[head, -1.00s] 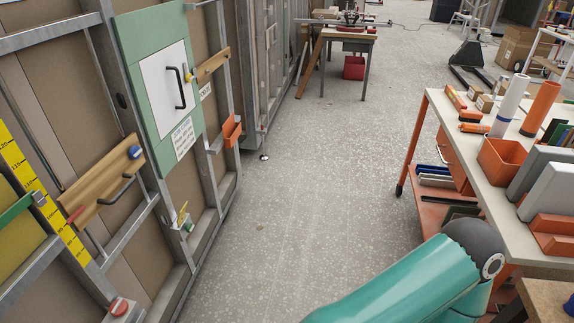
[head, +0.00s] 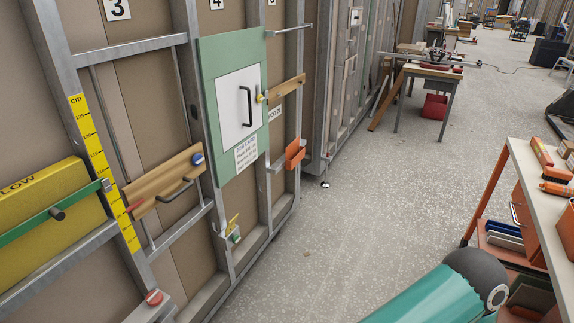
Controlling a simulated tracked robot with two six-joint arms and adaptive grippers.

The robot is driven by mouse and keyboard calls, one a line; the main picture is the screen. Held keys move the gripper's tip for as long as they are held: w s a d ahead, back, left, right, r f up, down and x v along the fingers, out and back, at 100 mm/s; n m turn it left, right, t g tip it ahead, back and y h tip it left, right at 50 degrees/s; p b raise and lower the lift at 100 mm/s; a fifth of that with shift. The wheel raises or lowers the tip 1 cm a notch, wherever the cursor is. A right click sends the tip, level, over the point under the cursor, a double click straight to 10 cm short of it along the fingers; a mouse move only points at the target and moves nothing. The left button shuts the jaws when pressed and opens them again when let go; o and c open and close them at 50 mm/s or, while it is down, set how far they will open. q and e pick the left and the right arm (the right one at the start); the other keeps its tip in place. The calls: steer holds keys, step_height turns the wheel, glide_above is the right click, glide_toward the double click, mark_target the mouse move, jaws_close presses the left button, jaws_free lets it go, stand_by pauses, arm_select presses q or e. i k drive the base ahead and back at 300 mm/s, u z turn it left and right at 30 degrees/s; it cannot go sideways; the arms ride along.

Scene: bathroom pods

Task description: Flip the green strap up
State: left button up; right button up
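The green strap (head: 30,231) is at the left edge of the head view. It runs slanting across the front of a yellow box (head: 50,190), up to a small grey fitting (head: 105,186) beside the yellow ruler. A dark round knob (head: 58,214) stands out from the strap. The strap's left end is cut off by the picture edge. Neither gripper is in view; only a teal link of my arm shows at the bottom right, well apart from the strap.
A yellow centimetre ruler (head: 100,165) stands right of the box on the metal-framed wall. A wooden board (head: 165,182) with a handle and a green panel (head: 213,65) follow. Open floor (head: 390,190) lies mid-picture. An orange-framed cart (head: 540,190) stands at the right.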

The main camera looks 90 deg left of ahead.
mark_target(55, 210)
steer(key=u, duration=0.25)
steer(key=i, duration=0.25)
steer(key=u, duration=2.7)
steer(key=k, duration=0.6)
steer(key=u, duration=0.45)
steer(key=i, duration=0.6)
steer(key=z, duration=0.05)
